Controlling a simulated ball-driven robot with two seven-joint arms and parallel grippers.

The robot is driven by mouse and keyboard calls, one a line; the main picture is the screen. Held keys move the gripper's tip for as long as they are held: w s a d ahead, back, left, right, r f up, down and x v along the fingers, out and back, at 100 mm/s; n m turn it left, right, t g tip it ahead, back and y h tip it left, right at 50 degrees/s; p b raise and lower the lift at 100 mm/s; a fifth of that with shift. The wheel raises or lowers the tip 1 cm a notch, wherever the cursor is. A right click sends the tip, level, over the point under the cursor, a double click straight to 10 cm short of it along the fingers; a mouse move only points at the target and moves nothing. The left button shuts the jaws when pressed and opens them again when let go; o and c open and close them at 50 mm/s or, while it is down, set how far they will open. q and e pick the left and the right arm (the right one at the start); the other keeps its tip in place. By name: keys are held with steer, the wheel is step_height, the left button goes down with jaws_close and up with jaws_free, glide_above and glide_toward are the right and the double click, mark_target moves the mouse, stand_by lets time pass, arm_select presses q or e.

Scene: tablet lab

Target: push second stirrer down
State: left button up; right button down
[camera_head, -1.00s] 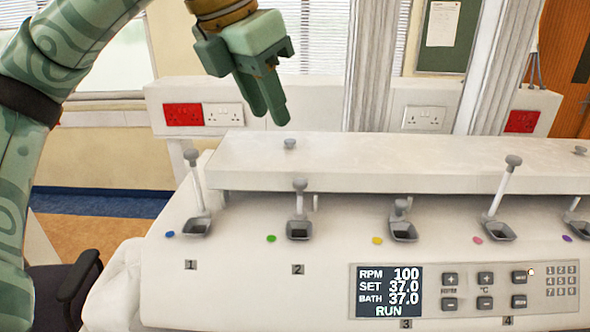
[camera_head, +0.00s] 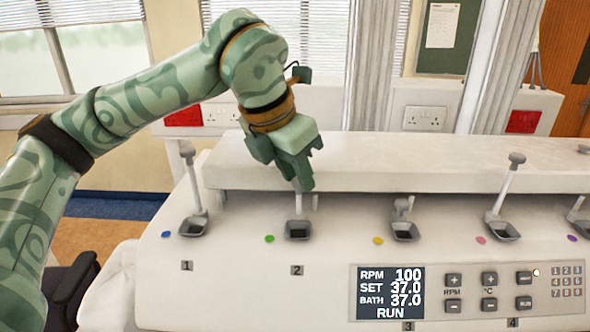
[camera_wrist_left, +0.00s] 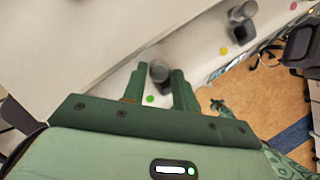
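The second stirrer (camera_head: 298,208) stands upright in its dark square well (camera_head: 298,232), above the label 2 and beside a green dot. Its top is hidden behind my left gripper (camera_head: 304,184), which points down at it from above and behind. In the left wrist view, the stirrer's grey knob (camera_wrist_left: 158,72) shows in the gap between the two fingers of my left gripper (camera_wrist_left: 158,71). The fingers are apart, and I cannot tell whether they touch the knob. My right gripper is not in view.
Stirrer one (camera_head: 193,185) stands tall at left. Stirrer three (camera_head: 402,208) is low at right, and the tall fourth stirrer (camera_head: 505,185) is beyond it. The raised white housing (camera_head: 420,165) runs behind the row. The display (camera_head: 390,293) reads RUN.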

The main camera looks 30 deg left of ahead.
mark_target(297, 198)
arm_select(q)
jaws_close()
step_height(297, 198, down, 5)
steer(key=b, duration=0.3)
steer(key=shift+r, duration=0.25)
steer(key=shift+o, duration=0.3)
jaws_free()
steer(key=shift+o, duration=0.6)
steer(key=shift+w, duration=0.1)
steer(key=shift+r, duration=0.1)
steer(key=p+v, duration=0.2)
steer(key=v, duration=1.4)
steer(key=shift+a, duration=0.1)
